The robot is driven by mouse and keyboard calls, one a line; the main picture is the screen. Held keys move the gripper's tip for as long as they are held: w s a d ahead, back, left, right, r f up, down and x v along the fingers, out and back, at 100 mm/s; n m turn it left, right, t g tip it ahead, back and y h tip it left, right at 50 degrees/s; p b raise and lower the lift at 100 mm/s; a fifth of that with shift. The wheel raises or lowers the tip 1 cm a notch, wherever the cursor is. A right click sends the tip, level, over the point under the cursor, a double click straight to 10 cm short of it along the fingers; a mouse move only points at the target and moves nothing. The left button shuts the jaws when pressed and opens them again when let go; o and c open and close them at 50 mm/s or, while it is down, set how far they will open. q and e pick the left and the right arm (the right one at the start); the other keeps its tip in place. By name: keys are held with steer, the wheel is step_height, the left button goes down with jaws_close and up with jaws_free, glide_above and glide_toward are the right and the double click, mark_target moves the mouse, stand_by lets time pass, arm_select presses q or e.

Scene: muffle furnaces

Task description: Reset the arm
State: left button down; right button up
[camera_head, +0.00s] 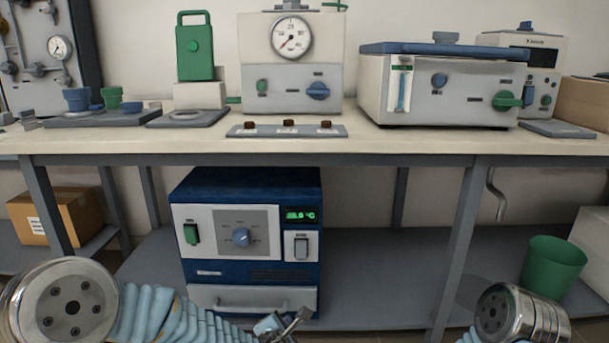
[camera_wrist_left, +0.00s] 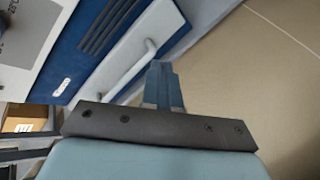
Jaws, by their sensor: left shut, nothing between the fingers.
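My left arm comes in from the lower left of the head view. Its gripper (camera_head: 289,326) is low in front of the blue muffle furnace (camera_head: 250,185), near the furnace's bottom handle. In the left wrist view the left gripper's fingers (camera_wrist_left: 163,86) are together and hold nothing. The furnace's white handle panel (camera_wrist_left: 125,60) shows just past the fingers, and I cannot tell the exact gap. The right gripper is out of view.
The furnace stands on the lower shelf (camera_head: 370,270) under a workbench (camera_head: 400,146). Bench legs stand on both sides. A green bin (camera_head: 552,268) is at the right and a cardboard box (camera_head: 56,215) at the left. Several instruments stand on the bench top.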

arm_select(q)
steer(key=s+a+f+m+g+h, duration=0.1)
steer(key=s+a+f+m+g, duration=0.2)
steer(key=s+f+m, duration=0.35)
steer(key=s+a+f+m+g, duration=0.2)
steer(key=s+f+m+g, duration=0.15)
steer(key=f+m, duration=0.6)
steer(key=s+a+f+m+g+h, duration=0.1)
steer(key=s+f+m+g, duration=0.15)
steer(key=s+f, duration=0.35)
steer(key=s+a+f+m+g, duration=0.2)
steer(key=s+f+m, duration=0.15)
steer(key=s, duration=0.35)
step_height(320, 180, up, 14)
steer(key=p, duration=1.5)
steer(key=shift+s+d, duration=0.45)
